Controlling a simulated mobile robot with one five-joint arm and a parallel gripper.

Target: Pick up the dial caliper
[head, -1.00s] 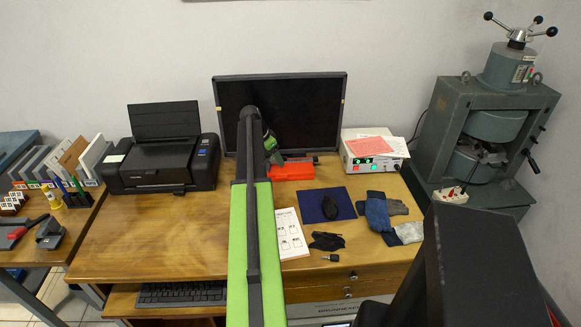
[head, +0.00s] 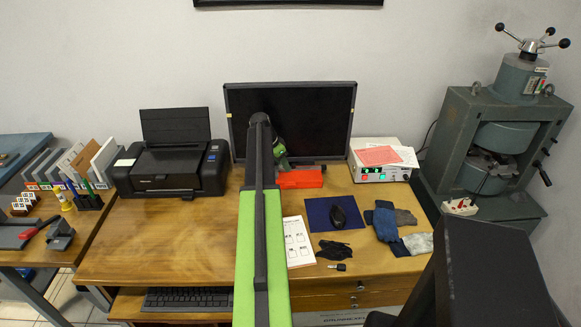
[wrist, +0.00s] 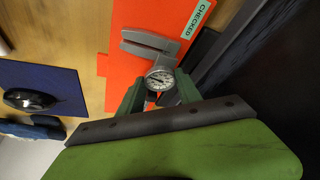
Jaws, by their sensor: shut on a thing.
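The dial caliper (wrist: 150,42) shows in the wrist view, with grey metal jaws and a round white dial. It lies between the two green fingers of my gripper (wrist: 158,92), which is shut on it around the dial. Behind the caliper is an orange case (wrist: 125,20) with a "CHECKED" label. In the head view my gripper (head: 280,150) is in front of the monitor, by the orange case (head: 302,178), and my arm covers part of that spot. The caliper cannot be made out in the head view. I cannot tell whether it touches the case.
The monitor (head: 330,120) stands close behind my gripper. A printer (head: 170,165) is to the left, a power supply (head: 385,172) to the right.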

